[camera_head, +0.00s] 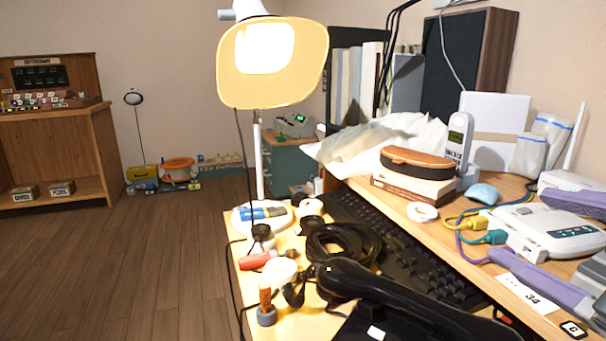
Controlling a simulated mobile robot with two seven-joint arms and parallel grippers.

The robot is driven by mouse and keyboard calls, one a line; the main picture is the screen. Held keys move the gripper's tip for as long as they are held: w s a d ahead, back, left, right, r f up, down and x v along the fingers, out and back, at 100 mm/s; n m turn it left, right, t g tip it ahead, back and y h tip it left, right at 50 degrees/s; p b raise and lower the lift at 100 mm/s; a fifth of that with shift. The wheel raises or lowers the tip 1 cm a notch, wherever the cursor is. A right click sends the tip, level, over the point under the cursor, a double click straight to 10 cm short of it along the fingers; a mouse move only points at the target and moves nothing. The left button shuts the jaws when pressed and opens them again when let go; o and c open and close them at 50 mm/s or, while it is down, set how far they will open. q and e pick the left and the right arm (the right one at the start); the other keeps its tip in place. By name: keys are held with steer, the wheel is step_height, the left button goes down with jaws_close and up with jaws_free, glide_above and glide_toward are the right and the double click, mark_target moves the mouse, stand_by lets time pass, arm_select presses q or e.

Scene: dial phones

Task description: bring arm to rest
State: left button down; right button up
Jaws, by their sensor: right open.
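My right gripper (520,225) comes in from the right edge, with two lavender fingers spread apart. A white box with buttons (560,231) shows between the fingers; I cannot tell whether they touch it. The gripper holds nothing that I can see. The rest of my right arm is mostly out of the picture. My left gripper does not show. A black telephone handset (408,301) lies at the front bottom, with part of its base cut off by the lower edge.
A lit lamp (272,62) rises over the desk. A black keyboard (408,246), coiled black cable (343,246), brown case (416,160) and cordless phone (458,140) crowd the desk. Yellow and teal plugs (490,238) lie by the lower finger. Open wooden floor (140,265) is at left.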

steer(key=s+d+f+m+g+h, duration=0.2)
steer(key=s+d+f+g, duration=0.2)
steer(key=s+f+g, duration=0.4)
steer(key=s+d+f+m+g+h, duration=0.15)
steer(key=s+d+f+g, duration=0.35)
steer(key=s, duration=0.6)
steer(key=a+f+m+t+y, duration=0.2)
steer(key=a+m+y, duration=0.2)
steer(key=a, duration=0.7)
step_height(320, 180, up, 65)
steer(key=p, duration=6.4)
steer(key=shift+d+f+p, duration=0.15)
steer(key=shift+p, duration=0.25)
steer(key=shift+h, duration=0.25)
